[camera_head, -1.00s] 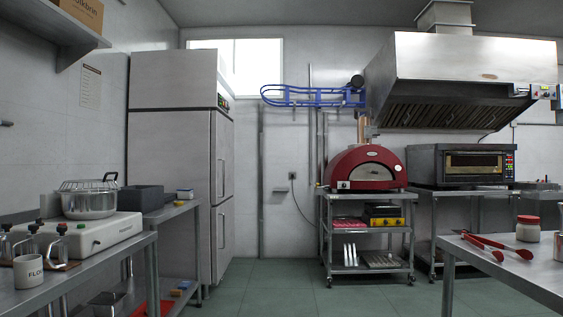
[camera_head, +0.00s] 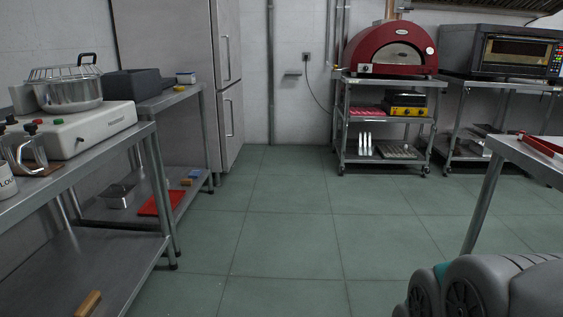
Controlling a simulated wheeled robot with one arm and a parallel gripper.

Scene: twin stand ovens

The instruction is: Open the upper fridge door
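The tall steel fridge (camera_head: 172,62) stands at the left back against the wall, its doors facing right. The upper fridge door (camera_head: 228,45) is shut, and its top is cut off by the frame. Its vertical bar handle (camera_head: 228,58) shows near the door's edge. The lower fridge door (camera_head: 230,125) is also shut, with its own handle. My gripper is not in view. A grey rounded part at the bottom right is part of my own body.
Steel tables (camera_head: 150,140) with a pot (camera_head: 68,92) line the left side. A steel table (camera_head: 540,165) stands at the right. A cart (camera_head: 385,130) holds a red oven (camera_head: 390,48); a second oven (camera_head: 505,52) stands beside it. The tiled floor (camera_head: 285,220) between is clear.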

